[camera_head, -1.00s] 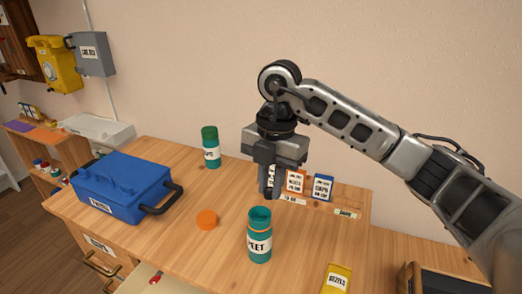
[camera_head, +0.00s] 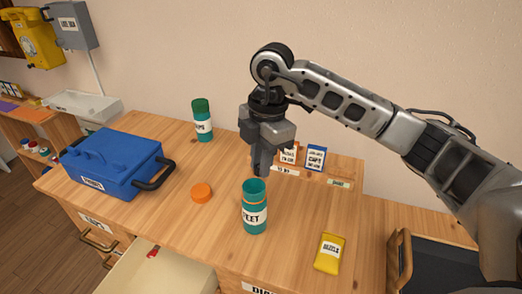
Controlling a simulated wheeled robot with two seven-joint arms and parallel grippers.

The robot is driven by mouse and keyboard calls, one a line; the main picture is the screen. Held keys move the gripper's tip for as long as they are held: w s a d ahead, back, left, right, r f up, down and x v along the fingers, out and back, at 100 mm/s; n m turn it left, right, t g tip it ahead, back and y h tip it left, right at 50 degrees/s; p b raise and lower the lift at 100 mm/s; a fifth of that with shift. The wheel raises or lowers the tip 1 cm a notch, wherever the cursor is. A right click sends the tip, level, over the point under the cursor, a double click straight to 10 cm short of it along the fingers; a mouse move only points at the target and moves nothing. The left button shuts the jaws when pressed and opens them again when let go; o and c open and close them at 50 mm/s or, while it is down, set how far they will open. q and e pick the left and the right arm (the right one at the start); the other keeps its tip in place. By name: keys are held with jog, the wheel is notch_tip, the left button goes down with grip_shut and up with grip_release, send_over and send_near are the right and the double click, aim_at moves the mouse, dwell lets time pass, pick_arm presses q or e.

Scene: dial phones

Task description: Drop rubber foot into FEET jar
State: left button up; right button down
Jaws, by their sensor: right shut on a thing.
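The FEET jar (camera_head: 255,218) is a teal jar with a white label, standing upright on the wooden table with its mouth open. An orange lid (camera_head: 201,193) lies on the table to its left. My right gripper (camera_head: 260,168) points down just above and slightly behind the jar's mouth. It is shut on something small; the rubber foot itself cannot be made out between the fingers. My left gripper is not in view.
A blue toolbox (camera_head: 115,163) stands at the left. A teal jar with a green lid (camera_head: 202,119) stands at the back. Small orange and blue boxes (camera_head: 315,157) stand behind the gripper. A yellow packet (camera_head: 329,253) lies front right. An open drawer (camera_head: 160,275) juts out in front.

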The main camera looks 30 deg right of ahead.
jog(key=c, duration=1.3)
grip_release()
jog(key=shift+o, duration=0.2)
notch_tip(320, 180, up, 16)
jog(key=d, duration=0.2)
jog(key=shift+f, duration=0.15)
jog(key=shift+w, duration=0.1)
